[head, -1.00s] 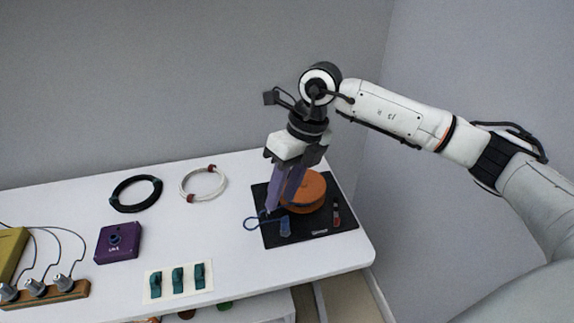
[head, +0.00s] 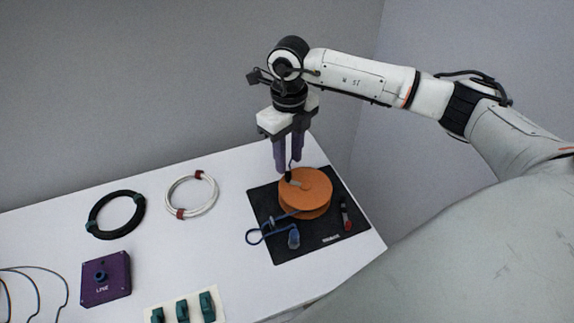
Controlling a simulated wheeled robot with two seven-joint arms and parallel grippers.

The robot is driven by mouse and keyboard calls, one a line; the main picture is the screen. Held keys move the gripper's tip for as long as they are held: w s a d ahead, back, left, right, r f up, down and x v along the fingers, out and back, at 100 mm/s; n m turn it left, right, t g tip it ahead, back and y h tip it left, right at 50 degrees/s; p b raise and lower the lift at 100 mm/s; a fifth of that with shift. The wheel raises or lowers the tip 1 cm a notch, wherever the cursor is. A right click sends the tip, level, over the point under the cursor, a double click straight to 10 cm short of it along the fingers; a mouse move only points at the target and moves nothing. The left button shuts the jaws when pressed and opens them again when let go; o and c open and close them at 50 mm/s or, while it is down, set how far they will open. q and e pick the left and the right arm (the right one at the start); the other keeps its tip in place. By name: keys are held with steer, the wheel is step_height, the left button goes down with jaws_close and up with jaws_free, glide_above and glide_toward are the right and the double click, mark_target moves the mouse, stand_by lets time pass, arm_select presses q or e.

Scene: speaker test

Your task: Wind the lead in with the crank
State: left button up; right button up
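An orange reel (head: 312,190) lies flat on a black mat (head: 265,208) at the table's right end. A small grey-and-dark crank (head: 291,180) shows at the reel's back left edge. A blue lead (head: 269,235) runs from the reel's front left in a loop to a blue plug (head: 293,238) on the mat. My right gripper (head: 290,167) points down at the reel's back left side. Its purple fingers are apart, with a thin dark upright part of the crank showing between the tips; whether they touch it I cannot tell. My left gripper is out of view.
A red-and-dark small item (head: 346,213) lies right of the reel on the mat. A black cable coil (head: 116,214), a white coil (head: 191,195), a purple box (head: 105,278) and teal clips (head: 182,309) sit to the left. The wall is close behind.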

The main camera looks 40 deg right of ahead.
mark_target(288, 172)
step_height(288, 172, down, 5)
steer(key=shift+r, duration=0.1)
steer(key=shift+w, duration=0.1)
jaws_close()
